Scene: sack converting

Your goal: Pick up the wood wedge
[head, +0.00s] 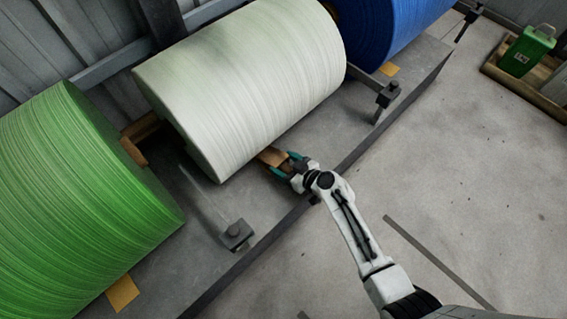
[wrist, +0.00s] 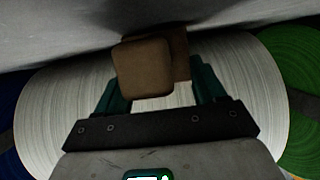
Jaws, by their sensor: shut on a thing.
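The wood wedge (head: 270,156) is a brown block low beside the front underside of the white roll (head: 245,75). My gripper (head: 281,161) is shut on it, with the teal fingers on either side. In the wrist view, the wood wedge (wrist: 145,68) shows as a brown block between the fingers of my gripper (wrist: 160,80), with more brown wood just behind it. Its far end is partly hidden by the roll in the head view. I cannot tell whether it touches the roll or the floor slab.
A green roll (head: 85,205) stands left and a blue roll (head: 385,30) right. Brown wood (head: 138,130) lies between the green and white rolls. Dark metal posts (head: 237,234) (head: 387,96) stand along the slab edge. A green bin (head: 525,52) is far right. The right floor is mostly clear.

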